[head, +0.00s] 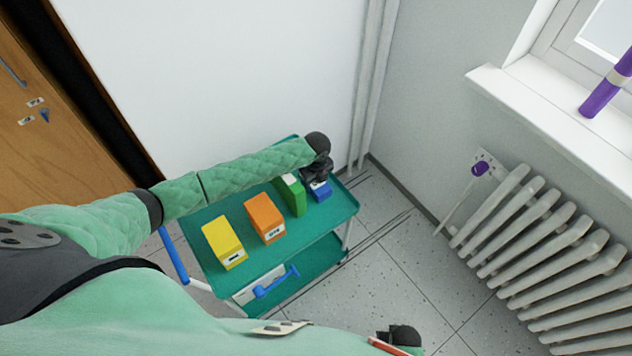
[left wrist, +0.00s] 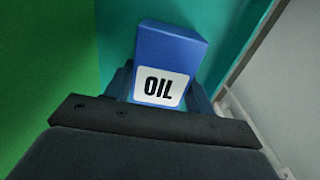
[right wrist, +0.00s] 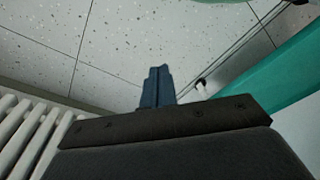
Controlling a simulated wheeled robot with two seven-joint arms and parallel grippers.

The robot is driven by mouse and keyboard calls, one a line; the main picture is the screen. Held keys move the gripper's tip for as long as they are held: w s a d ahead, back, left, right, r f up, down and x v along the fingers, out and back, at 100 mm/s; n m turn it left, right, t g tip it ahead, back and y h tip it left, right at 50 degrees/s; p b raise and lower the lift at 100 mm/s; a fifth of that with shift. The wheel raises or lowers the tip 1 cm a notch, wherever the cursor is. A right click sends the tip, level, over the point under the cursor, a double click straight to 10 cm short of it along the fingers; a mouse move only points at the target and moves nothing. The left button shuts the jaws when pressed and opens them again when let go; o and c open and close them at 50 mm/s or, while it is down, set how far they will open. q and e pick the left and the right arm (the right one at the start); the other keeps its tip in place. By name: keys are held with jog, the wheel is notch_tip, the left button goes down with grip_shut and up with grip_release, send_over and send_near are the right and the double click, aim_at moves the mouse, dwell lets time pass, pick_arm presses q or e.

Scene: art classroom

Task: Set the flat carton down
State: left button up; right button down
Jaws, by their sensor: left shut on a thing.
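A blue carton (head: 320,191) with a white label reading OIL is at the far right end of the teal trolley top (head: 338,207). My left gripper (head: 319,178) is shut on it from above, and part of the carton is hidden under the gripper. In the left wrist view the blue carton (left wrist: 172,55) sits between the fingers, over the teal surface. I cannot tell whether its bottom touches the trolley top. My right gripper (right wrist: 158,87) has its fingers together with nothing between them, over the speckled floor.
A green carton (head: 293,196) stands close to the left of the blue one, then an orange carton (head: 265,218) and a yellow carton (head: 224,242). The trolley has a lower shelf (head: 318,263). A white radiator (head: 545,245) is at the right. Tiled floor between is clear.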

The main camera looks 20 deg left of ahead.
pick_arm(q)
jog(key=o, duration=1.1)
jog(key=shift+f, duration=0.1)
jog(key=shift+c, duration=0.2)
pick_arm(e)
jog(key=shift+r, duration=0.1)
pick_arm(q)
jog(key=shift+r, duration=0.3)
notch_tip(320, 180, up, 12)
jog(key=b, duration=0.2)
jog(key=shift+f, duration=0.15)
pick_arm(e)
notch_tip(320, 180, up, 9)
jog(key=w+a, duration=0.1)
jog(key=w, duration=0.1)
jog(key=shift+w+a, duration=0.15)
jog(key=shift+a, duration=0.15)
jog(key=shift+f, duration=0.2)
